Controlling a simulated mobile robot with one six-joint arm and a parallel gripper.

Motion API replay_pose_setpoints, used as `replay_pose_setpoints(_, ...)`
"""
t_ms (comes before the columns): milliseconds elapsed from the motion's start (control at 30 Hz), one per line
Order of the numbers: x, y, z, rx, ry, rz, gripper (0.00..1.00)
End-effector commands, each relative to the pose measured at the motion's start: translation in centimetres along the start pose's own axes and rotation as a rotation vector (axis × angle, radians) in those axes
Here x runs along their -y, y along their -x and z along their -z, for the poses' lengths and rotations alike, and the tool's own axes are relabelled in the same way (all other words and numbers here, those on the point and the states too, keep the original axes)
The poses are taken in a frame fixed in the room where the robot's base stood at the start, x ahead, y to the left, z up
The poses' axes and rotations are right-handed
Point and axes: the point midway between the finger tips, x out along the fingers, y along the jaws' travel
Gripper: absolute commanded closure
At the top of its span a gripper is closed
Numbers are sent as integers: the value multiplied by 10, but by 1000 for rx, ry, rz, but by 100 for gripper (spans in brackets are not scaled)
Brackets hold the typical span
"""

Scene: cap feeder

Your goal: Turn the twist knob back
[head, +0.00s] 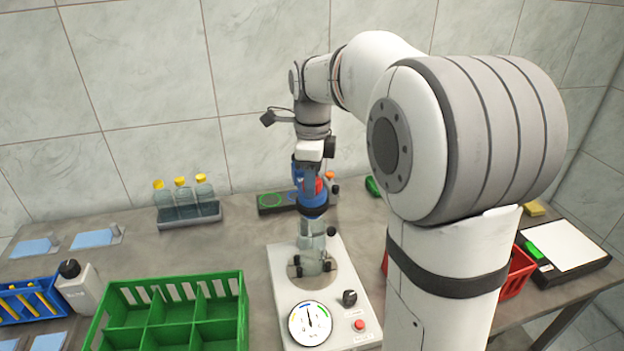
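A white device (283,292) stands on the table, with a black twist knob (349,297) at its front right. A round dial (310,323) with a dark needle pointing nearly straight up is left of the knob, and a red button (360,324) is below it. My gripper (313,258) reaches down over the round brownish plate (330,284) on the device, behind and left of the knob and apart from it. Its fingers are too small and overlapped to show whether they are open or hold anything.
A green divided crate (242,300) stands left of the device. Capped bottles (181,194) stand in a grey rack behind. A white bottle (77,290) and a blue tray (33,284) are far left. A red crate (521,273) lies right, partly behind my arm.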

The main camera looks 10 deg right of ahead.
Motion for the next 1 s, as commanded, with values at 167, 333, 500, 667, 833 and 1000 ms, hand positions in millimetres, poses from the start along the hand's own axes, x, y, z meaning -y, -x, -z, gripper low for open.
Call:
replay_pose_setpoints(167, 0, 0, 0, 0, 0, 0, 81)
replay_pose_setpoints(333, 0, 1, 0, 0, 17, 0, 86)
replay_pose_setpoints(500, 0, 2, 0, 0, 202, 1, 86)
replay_pose_setpoints(667, 0, 2, 0, 0, 420, 1, 86)
replay_pose_setpoints(833, 0, 2, 0, 0, 650, 1, 86)
replay_pose_setpoints(1000, 0, 1, 0, 0, 816, 1, 86)
